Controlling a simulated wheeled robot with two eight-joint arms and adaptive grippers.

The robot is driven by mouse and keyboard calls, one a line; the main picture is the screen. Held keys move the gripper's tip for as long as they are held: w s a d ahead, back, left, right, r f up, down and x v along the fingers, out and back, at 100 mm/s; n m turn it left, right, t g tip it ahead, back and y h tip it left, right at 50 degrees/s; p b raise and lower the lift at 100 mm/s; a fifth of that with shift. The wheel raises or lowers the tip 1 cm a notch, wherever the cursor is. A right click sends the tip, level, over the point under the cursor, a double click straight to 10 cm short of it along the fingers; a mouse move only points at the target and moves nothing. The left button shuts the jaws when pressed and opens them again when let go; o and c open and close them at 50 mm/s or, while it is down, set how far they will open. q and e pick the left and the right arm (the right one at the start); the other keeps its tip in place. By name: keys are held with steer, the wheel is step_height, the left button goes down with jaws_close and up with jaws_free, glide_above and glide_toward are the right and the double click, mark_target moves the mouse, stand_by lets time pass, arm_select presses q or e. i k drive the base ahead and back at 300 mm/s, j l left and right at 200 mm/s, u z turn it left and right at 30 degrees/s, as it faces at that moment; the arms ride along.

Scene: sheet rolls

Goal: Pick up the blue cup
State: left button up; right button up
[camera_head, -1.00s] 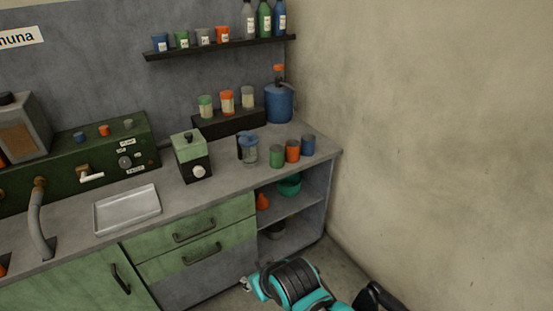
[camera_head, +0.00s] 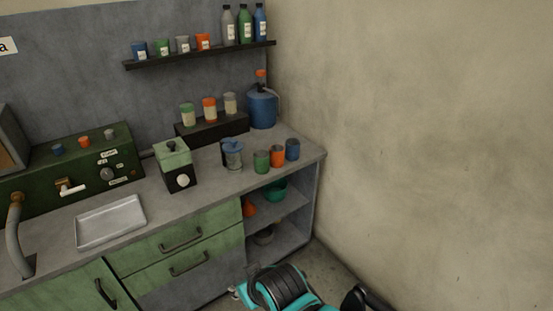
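A blue cup (camera_head: 292,149) stands upright on the grey counter, at the right end of a row with an orange cup (camera_head: 277,156) and a green cup (camera_head: 262,161). Another small blue container with a label (camera_head: 139,49) stands on the wall shelf. A teal and black part of my own arm (camera_head: 285,288) shows at the bottom, below and in front of the counter, apart from the cups. I cannot make out the fingers of either gripper.
A blender-like jug (camera_head: 232,154) and a green-topped grinder (camera_head: 175,165) stand left of the cups. A blue jug (camera_head: 263,106) stands behind them. A metal tray (camera_head: 110,221) lies farther left. The bare wall (camera_head: 420,150) bounds the right side.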

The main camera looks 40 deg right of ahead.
mark_target(292, 144)
steer(key=z, duration=1.3)
steer(key=i+l, duration=0.3)
steer(key=i, duration=0.2)
steer(key=i+l+u, duration=0.1)
steer(key=i+l, duration=0.15)
steer(key=i, duration=0.3)
steer(key=i+l, duration=0.35)
steer(key=i, duration=0.15)
steer(key=i+l, duration=0.3)
steer(key=i, duration=0.2)
steer(key=j+u, duration=0.05)
